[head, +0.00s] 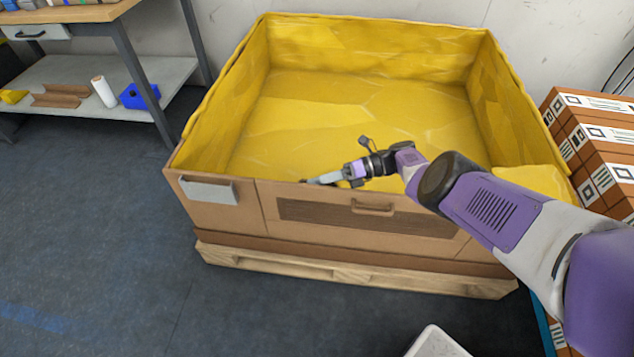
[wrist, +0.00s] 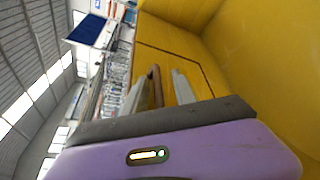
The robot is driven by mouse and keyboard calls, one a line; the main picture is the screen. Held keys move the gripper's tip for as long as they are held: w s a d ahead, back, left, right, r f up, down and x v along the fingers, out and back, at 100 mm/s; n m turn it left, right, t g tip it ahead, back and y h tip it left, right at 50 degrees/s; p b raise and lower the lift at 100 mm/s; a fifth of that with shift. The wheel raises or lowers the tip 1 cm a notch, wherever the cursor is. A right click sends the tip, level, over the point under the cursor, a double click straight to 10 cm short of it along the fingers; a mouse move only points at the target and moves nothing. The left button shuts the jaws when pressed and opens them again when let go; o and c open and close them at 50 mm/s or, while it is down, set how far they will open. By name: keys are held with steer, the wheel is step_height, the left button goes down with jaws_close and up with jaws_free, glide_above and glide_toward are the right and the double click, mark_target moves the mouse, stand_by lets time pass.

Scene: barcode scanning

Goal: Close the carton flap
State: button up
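The carton (head: 215,208) is a large brown box with a yellow lining, standing on a pallet. Its front wall holds the flap (head: 300,225), a wide brown panel with a dark slatted patch and a handle (head: 372,208). The flap stands upright and looks about flush with the wall; a small tilt cannot be told. My gripper (head: 320,180) is at the flap's top edge, left of the handle. In the wrist view my gripper (wrist: 160,88) has its fingers apart, with a brown edge (wrist: 157,86) between them and visible gaps beside it. Contact is unclear.
A grey-white plate (head: 208,190) is on the carton's front left. Brown labelled boxes (head: 600,150) are stacked at the right. A workbench with a lower shelf (head: 70,72) is at the back left. The blue floor (head: 90,220) at left is clear.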

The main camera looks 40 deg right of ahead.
steer(key=v, duration=0.7)
steer(key=shift+d+b, duration=0.15)
steer(key=shift+b, duration=0.25)
steer(key=shift+s, duration=0.15)
